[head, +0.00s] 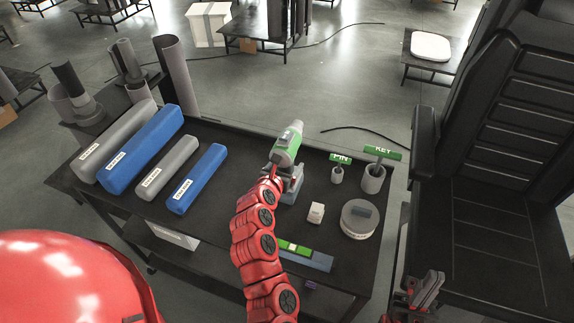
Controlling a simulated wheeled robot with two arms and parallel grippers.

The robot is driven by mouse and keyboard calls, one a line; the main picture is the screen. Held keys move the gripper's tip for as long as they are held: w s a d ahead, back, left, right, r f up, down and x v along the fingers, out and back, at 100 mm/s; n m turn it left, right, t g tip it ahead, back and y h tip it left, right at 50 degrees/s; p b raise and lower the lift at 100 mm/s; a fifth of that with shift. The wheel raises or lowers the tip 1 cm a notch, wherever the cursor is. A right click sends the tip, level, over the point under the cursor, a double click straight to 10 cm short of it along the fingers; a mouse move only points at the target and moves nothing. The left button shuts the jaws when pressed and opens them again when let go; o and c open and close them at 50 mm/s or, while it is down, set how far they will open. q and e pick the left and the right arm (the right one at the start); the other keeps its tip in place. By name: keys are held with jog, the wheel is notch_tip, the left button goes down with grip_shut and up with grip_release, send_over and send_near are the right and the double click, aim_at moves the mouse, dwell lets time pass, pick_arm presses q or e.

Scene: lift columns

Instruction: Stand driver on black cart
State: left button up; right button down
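A green and grey driver (288,142) stands upright on its blue-grey base near the middle of a black table-like cart (225,225). A segmented red arm of mine reaches up from the bottom middle, and its tip meets or overlaps the driver's handle. The fingers at that tip are hidden, so I cannot tell whether they hold the driver. My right gripper (416,292), with dark finger pads, is at the bottom right, beside the cart. It looks open and empty, in front of a black seat.
Small holders labelled PIN (337,174) and KEY (373,179), a white block (316,212) and a round grey piece (360,219) stand on the right. A large black chair (490,150) crowds the right side.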

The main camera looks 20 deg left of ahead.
pick_arm(q)
jog(key=shift+s+r, duration=0.25)
jog(key=b+v, duration=0.1)
jog(key=v, duration=0.4)
jog(key=shift+s+f, duration=0.1)
jog(key=shift+s, duration=0.05)
jog(key=p, duration=0.7)
send_near(284, 170)
jog(key=shift+w+a+f, duration=0.1)
jog(key=shift+w+f, duration=0.05)
jog(key=shift+w, duration=0.5)
jog(key=shift+f, duration=0.1)
